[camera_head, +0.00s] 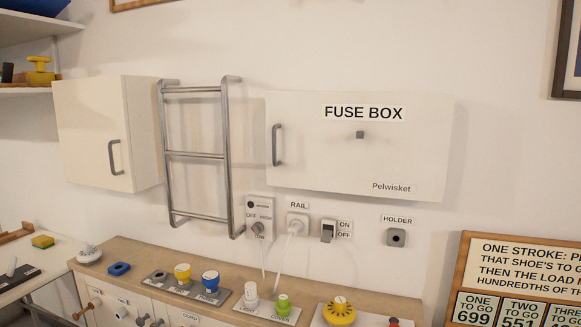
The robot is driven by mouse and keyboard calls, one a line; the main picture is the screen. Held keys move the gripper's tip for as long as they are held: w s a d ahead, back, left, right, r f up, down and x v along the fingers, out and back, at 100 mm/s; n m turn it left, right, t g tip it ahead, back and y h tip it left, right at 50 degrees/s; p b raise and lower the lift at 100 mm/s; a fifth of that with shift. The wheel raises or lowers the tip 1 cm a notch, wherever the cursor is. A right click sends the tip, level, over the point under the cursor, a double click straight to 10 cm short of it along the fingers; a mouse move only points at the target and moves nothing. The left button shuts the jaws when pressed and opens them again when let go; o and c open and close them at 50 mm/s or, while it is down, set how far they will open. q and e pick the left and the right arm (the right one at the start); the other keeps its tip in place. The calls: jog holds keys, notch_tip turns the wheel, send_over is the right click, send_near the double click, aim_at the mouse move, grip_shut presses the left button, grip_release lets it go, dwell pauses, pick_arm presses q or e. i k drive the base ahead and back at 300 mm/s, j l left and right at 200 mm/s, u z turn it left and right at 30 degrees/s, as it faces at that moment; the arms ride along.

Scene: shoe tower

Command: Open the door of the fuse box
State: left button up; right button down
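The fuse box (335,170) is a white wall cabinet with "FUSE BOX" printed at its top and a "Pelwisket" label at its lower right. Its door looks shut. A dark grey upright bar handle (277,145) is near the door's left edge. A small grey square knob (360,135) sits below the printed name. Neither of my grippers shows in the head view.
A ladder-like metal rail (195,155) and a second white cabinet (92,135) are left of the fuse box. Switches and a holder (396,237) are below it. A wooden counter (140,254) carries several coloured knobs. A sign board (467,262) stands lower right.

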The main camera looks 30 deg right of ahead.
aim_at(393, 144)
jog(key=z, duration=1.15)
jog(key=j, duration=0.1)
